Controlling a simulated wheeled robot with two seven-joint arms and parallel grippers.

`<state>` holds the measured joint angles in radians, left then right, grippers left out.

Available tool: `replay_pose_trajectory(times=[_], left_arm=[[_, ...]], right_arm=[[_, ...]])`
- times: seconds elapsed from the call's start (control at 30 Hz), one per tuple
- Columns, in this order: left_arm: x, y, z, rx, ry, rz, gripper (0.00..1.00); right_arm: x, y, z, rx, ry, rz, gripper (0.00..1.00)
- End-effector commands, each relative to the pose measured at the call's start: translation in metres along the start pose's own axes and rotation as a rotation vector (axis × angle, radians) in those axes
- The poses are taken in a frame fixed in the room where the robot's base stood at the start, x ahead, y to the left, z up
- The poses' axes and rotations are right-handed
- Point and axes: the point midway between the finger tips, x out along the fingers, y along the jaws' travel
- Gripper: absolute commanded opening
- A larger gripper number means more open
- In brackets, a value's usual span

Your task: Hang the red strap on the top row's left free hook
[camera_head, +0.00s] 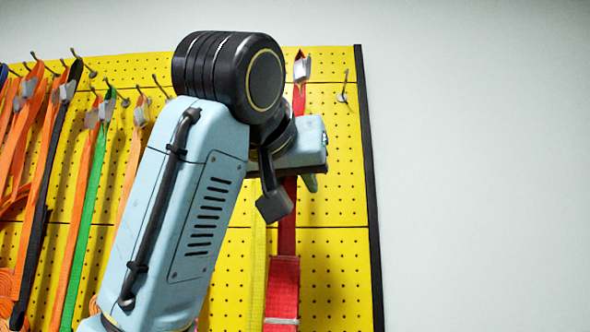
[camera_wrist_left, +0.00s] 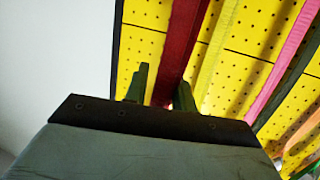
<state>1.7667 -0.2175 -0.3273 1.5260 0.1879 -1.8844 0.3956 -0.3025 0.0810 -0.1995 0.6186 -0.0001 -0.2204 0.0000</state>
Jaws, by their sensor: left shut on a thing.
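The red strap (camera_head: 287,235) runs down in front of the yellow pegboard, with a grey buckle (camera_head: 302,69) near its top and a thicker folded part below. My left gripper (camera_head: 309,183) is beside the strap's upper length, partly hidden by my wrist. In the left wrist view, the green fingers of the gripper (camera_wrist_left: 161,86) stand on either side of the red strap (camera_wrist_left: 182,45), shut on it. The strap's top end is near the board's top; I cannot tell whether it sits on a hook. A bare hook (camera_head: 343,88) is to its right. My right gripper is not in view.
The yellow pegboard (camera_head: 335,180) ends at a black right edge (camera_head: 369,190), with bare wall beyond. A yellow strap (camera_head: 257,265) hangs just left of the red one. Orange, green (camera_head: 87,205) and black straps crowd the left. My left arm hides several hooks.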

Motion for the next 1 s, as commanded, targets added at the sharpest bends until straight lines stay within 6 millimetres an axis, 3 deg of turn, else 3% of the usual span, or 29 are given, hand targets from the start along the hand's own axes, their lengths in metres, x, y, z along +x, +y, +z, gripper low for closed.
replay_pose_trajectory(times=[0.77,1.0], left_arm=[[0.045,-0.013,-0.006,0.0,-0.001,-0.001,0.01],[0.056,-0.015,0.001,0.0,0.0,0.0,0.01]], right_arm=[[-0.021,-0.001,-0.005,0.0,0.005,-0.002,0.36],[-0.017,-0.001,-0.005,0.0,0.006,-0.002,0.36]])
